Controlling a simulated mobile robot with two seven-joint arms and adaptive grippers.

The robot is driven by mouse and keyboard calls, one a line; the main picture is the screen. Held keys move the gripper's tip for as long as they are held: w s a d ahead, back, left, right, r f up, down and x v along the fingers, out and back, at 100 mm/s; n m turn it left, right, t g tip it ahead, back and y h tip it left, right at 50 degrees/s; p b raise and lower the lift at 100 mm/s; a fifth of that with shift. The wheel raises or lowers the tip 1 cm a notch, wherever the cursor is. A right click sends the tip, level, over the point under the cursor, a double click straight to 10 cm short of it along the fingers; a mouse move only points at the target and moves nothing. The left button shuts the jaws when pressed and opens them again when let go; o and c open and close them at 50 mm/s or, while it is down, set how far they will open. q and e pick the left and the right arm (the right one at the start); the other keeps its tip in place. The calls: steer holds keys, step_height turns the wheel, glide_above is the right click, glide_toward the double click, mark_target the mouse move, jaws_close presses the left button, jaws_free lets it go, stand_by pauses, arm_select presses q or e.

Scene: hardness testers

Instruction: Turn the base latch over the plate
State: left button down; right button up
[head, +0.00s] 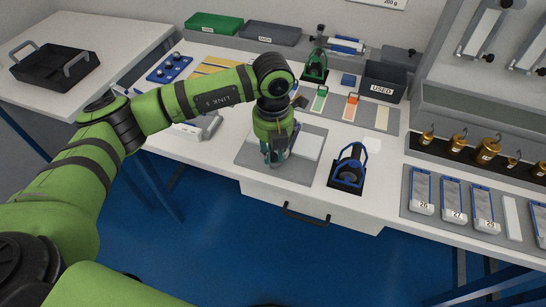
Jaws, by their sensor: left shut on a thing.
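My left gripper (277,160) points down over a grey base pad (285,173) at the front middle of the table. Its fingers are shut close above the pad, at the left edge of a pale flat plate (308,146) lying on it. The thing between the fingers is small and mostly hidden by them; it appears to be the base latch, whose turn I cannot make out. My right gripper is not in view.
A black stand with a blue frame (347,170) is close to the right of the pad. A green-framed stand (315,67) and a dark USED bin (383,82) are behind. Brass weights (487,150) and numbered blue-edged pieces (453,202) are at right.

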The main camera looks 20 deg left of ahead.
mark_target(273, 155)
arm_select(q)
steer(key=m+b, duration=0.1)
steer(key=m, duration=0.1)
steer(key=m+b, duration=0.1)
steer(key=b, duration=0.1)
steer(key=m+b, duration=0.2)
steer(key=shift+f+m, duration=0.25)
steer(key=shift+m, duration=0.05)
steer(key=shift+r+m+b, duration=0.15)
steer(key=shift+m+b, duration=1.15)
steer(key=shift+m, duration=0.4)
steer(key=c, duration=1.1)
jaws_free()
steer(key=shift+r, duration=0.1)
step_height(273, 155, up, 12)
